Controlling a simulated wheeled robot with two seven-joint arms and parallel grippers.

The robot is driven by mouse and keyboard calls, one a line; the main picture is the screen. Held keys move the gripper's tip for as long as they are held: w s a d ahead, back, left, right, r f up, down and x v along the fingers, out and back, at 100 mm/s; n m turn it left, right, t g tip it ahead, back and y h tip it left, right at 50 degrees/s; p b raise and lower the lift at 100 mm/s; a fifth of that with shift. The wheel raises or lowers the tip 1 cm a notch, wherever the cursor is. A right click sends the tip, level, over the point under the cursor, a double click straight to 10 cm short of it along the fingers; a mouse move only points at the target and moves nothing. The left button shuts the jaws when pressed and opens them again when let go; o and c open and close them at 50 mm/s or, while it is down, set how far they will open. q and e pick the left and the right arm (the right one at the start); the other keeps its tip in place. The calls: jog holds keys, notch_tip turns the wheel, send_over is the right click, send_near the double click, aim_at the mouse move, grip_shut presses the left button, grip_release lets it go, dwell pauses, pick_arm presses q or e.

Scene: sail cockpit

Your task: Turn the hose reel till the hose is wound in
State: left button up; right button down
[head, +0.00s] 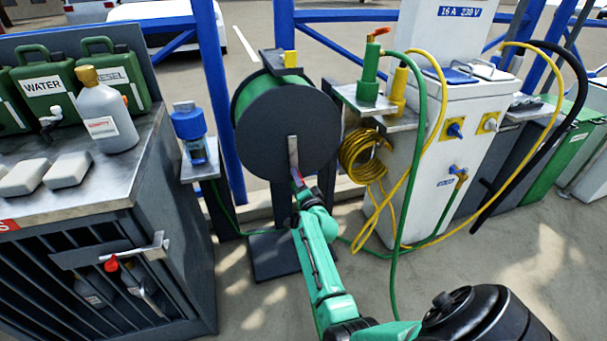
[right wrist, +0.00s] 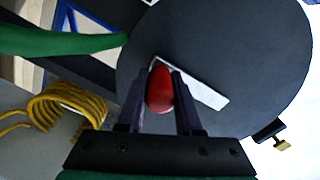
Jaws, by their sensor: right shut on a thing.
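The hose reel (head: 262,135) stands in the middle of the head view, with a dark round side disc and green hose (head: 245,97) showing at its rim. A pale metal crank arm (head: 292,149) is fixed on the disc and points down. It also shows in the right wrist view (right wrist: 207,90). The crank's red knob (right wrist: 160,90) sits between the fingers of my right gripper (right wrist: 160,105). The gripper is shut on the knob. In the head view my right gripper (head: 298,184) is at the disc's lower part and hides most of the knob. My left gripper is out of view.
Left is a dark cabinet with a bottle (head: 104,115) and green canisters (head: 44,85). A blue-topped filter (head: 190,125) stands beside the reel. Right is a white pedestal (head: 440,130) with a yellow hose coil (head: 360,158). Green and yellow hoses hang down to the floor.

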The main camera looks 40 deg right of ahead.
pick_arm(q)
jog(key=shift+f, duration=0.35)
pick_arm(e)
jog(key=shift+w+a, duration=0.1)
jog(key=shift+a, duration=0.15)
jog(key=c, duration=0.6)
grip_release()
jog(key=shift+o, duration=0.2)
jog(key=shift+s+a, duration=0.1)
jog(key=shift+s, duration=0.2)
pick_arm(q)
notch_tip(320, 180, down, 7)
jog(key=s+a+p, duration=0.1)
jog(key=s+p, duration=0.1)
jog(key=p, duration=0.1)
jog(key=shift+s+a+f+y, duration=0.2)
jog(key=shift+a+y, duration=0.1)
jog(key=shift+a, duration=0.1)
pick_arm(e)
jog(key=v, duration=1.4)
